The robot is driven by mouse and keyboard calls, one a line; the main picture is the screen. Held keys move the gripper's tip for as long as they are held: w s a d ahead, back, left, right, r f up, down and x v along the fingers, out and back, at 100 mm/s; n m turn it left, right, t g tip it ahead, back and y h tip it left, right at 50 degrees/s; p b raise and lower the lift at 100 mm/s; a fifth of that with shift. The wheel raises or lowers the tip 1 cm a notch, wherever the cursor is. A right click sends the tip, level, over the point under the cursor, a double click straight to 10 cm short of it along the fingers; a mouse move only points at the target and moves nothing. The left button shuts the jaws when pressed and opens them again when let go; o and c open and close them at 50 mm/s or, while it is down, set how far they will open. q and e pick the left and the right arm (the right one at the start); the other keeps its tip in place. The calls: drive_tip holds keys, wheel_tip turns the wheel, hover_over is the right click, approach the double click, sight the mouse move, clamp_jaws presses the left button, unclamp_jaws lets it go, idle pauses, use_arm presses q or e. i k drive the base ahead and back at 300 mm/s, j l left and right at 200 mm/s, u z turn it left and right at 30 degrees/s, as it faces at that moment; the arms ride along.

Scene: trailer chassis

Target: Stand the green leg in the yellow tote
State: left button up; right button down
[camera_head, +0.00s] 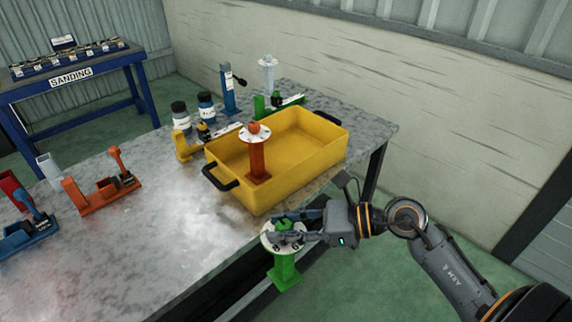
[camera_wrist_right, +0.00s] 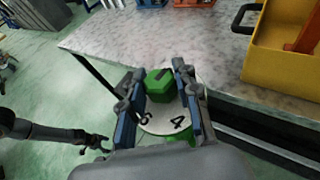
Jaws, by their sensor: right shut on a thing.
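The green leg (camera_head: 284,272) has a green top knob, a white numbered disc and a green foot. My right gripper (camera_head: 287,228) is shut on its top and holds it upright, beyond the table's near edge. In the right wrist view the green knob (camera_wrist_right: 158,84) sits between the fingers (camera_wrist_right: 156,98) above the disc. The yellow tote (camera_head: 229,188) stands on the table behind the leg, with an orange leg (camera_head: 258,158) upright inside it. My left gripper (camera_wrist_right: 95,140) shows small at the left of the right wrist view, apparently open and empty.
The grey metal table (camera_head: 150,235) has a clear front area. Orange (camera_head: 92,200) and blue (camera_head: 30,238) fixtures stand at left. The tote's right part is free.

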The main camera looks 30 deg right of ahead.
sight(298, 153)
drive_tip(key=i+l, duration=0.1)
drive_tip(key=l, duration=0.35)
drive_tip(key=i+l, duration=0.15)
drive_tip(key=l, duration=0.3)
drive_tip(key=i+l, duration=0.1)
drive_tip(key=l, duration=0.35)
